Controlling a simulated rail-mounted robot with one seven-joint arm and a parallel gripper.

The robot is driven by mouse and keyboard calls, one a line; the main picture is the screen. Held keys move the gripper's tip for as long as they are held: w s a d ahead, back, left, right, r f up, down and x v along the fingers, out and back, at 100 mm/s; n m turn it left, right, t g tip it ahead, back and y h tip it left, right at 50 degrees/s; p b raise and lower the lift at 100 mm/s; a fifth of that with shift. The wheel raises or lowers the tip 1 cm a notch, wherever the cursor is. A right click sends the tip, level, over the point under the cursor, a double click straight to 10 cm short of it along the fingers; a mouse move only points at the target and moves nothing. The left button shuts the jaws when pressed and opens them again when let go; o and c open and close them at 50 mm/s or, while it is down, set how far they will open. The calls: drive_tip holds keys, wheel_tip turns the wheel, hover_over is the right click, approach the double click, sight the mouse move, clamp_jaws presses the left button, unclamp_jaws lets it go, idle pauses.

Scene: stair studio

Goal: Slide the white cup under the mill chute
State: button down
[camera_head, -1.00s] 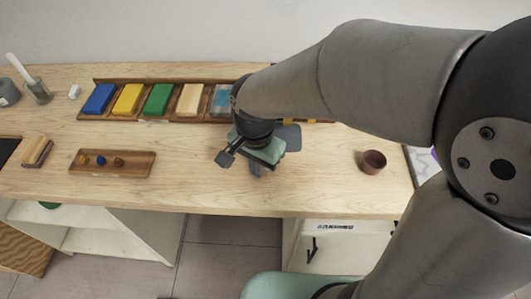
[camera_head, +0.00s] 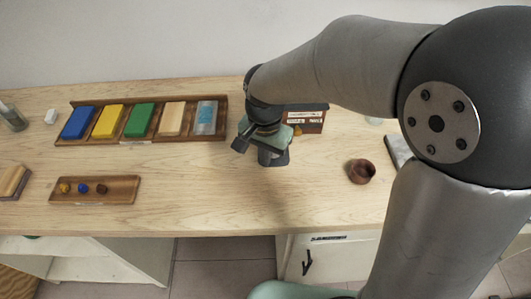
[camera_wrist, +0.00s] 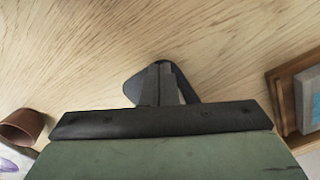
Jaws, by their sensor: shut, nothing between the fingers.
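I cannot make out a white cup or a mill with a chute in these views. A brown cup (camera_head: 361,172) stands upright on the wooden table, right of my gripper. It also shows at the left edge of the wrist view (camera_wrist: 22,126). My gripper (camera_head: 270,158) points down at the middle of the table, shut and empty. I cannot tell what the patch is. A pale, blurred shape (camera_head: 374,121) is partly hidden behind my arm.
A wooden rack (camera_head: 64,141) of coloured blocks lies at the back left. A dark-topped box (camera_head: 312,125) with white labels stands behind my gripper. Bare wood lies in front.

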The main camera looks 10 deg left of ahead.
sight(259, 174)
drive_tip(key=s, duration=0.1)
drive_tip(key=s+a, duration=0.1)
drive_tip(key=s, duration=0.1)
wheel_tip(259, 174, up, 10)
drive_tip(key=s+d+f+n, duration=0.1)
drive_tip(key=s+d+f, duration=0.1)
drive_tip(key=d, duration=0.5)
drive_tip(key=s+d+f+n, duration=0.1)
drive_tip(key=s+d+f, duration=0.1)
drive_tip(key=s+d, duration=0.2)
drive_tip(key=s+d+f+n, duration=0.2)
drive_tip(key=s+d, duration=0.1)
drive_tip(key=d, duration=0.7)
drive_tip(key=shift+s+d+f+p, duration=0.2)
drive_tip(key=shift+d+f+p, duration=0.1)
drive_tip(key=shift+d+f, duration=0.1)
drive_tip(key=shift+a, duration=0.1)
drive_tip(key=shift+w, duration=0.1)
